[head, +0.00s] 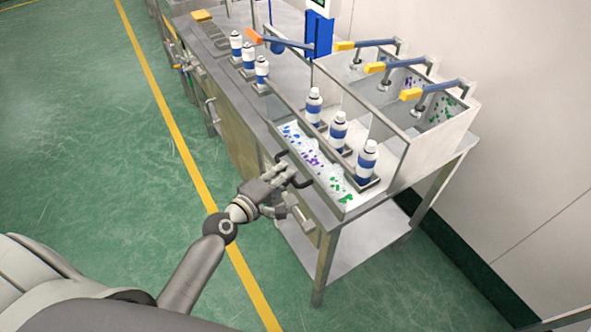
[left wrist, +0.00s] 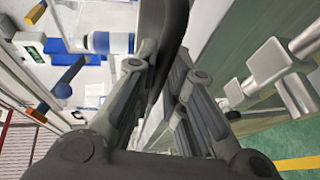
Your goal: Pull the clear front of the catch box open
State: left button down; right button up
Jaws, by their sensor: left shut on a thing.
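The catch box (head: 346,206) is a long shallow box along the front edge of the bench, with blue, purple and green bits showing in it. Its clear front is hard to make out from this angle. A black bar handle (head: 307,184) is on its front side, and it also shows as a dark bar in the left wrist view (left wrist: 174,35). My left gripper (head: 289,174) is shut on this handle, with a finger on each side of the bar in the left wrist view. The gripper hides part of the handle. My right gripper is not in view.
Several white and blue aerosol cans (head: 338,131) stand on the bench behind the box. Behind them are open bays with yellow-tipped levers (head: 412,94). Metal knobs (head: 303,216) stick out below my left gripper. The green floor (head: 90,150) in front is clear.

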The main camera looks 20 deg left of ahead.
pick_arm(q)
jog(key=shift+s+a+b, duration=0.25)
jog(key=shift+s+a, duration=0.45)
jog(key=shift+s, duration=0.2)
jog(key=shift+s+a+b, duration=0.25)
jog(key=shift+s+a, duration=0.4)
jog(key=shift+s, duration=0.25)
jog(key=c, duration=1.8)
grip_release()
jog(key=shift+o, duration=0.2)
jog(key=v, duration=1.2)
jog(key=shift+a+f, duration=0.1)
jog(key=shift+f, duration=0.05)
